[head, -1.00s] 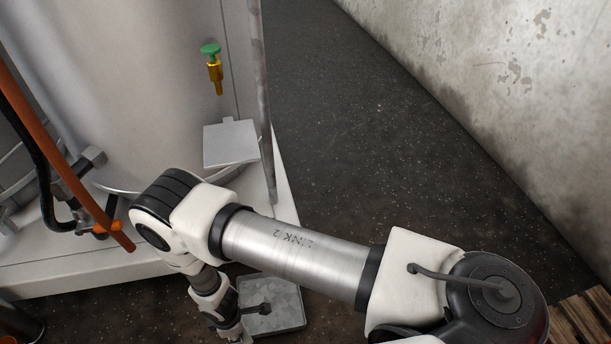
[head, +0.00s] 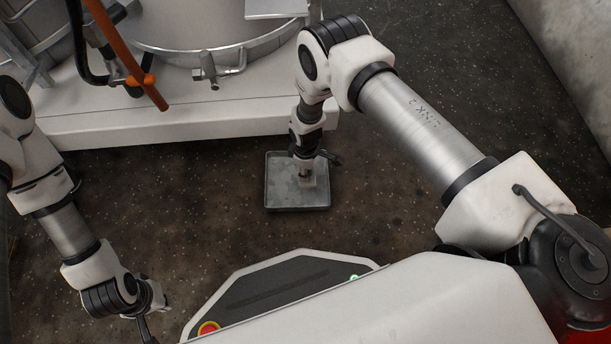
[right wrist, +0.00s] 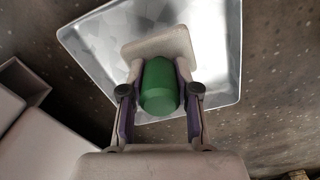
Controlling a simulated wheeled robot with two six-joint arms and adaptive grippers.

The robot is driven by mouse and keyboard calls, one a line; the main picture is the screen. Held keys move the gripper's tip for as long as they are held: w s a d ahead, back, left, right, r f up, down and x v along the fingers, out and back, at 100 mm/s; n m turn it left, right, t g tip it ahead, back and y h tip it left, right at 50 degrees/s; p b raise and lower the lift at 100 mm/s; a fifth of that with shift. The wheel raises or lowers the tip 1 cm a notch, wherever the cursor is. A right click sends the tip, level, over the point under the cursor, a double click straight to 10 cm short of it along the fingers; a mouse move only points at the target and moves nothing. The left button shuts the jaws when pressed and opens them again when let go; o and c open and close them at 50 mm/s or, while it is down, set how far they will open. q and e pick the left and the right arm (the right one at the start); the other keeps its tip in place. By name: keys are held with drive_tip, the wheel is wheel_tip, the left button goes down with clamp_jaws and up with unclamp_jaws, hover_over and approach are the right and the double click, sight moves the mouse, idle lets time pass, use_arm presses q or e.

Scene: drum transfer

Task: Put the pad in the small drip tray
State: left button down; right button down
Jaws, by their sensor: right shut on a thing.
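The pad (right wrist: 172,46) is a beige, rounded square with a green block (right wrist: 158,88) as its grip. My right gripper (right wrist: 160,98) is shut on the green block, one finger on each side. In the head view the right gripper (head: 305,172) points down over the small drip tray, with the pad (head: 307,183) partly hidden under it. The small drip tray (head: 275,192) is a square grey metal tray on the floor; it also shows in the right wrist view (right wrist: 95,45). I cannot tell whether the pad touches its bottom. My left gripper (head: 148,322) is at the lower left, away from the tray, its fingers unclear.
A large metal drum (head: 185,25) stands on a white platform (head: 200,113) behind the tray. A concrete wall (head: 575,50) is at the right. The dark floor around the tray is open.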

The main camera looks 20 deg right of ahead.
drive_tip(key=shift+w+f+b, duration=0.25)
drive_tip(key=shift+f+b, duration=0.15)
drive_tip(key=shift+f, duration=0.2)
wheel_tip(320, 180, down, 3)
drive_tip(key=shift+r+b, duration=0.15)
drive_tip(key=shift+b, duration=1)
drive_tip(key=shift+r, duration=0.2)
drive_tip(key=shift+f, duration=0.2)
drive_tip(key=c, duration=0.8)
unclamp_jaws()
drive_tip(key=shift+c, duration=0.2)
wheel_tip(320, 180, up, 12)
drive_tip(key=p, duration=0.7)
drive_tip(key=shift+r+p, duration=0.25)
drive_tip(key=shift+p, duration=0.05)
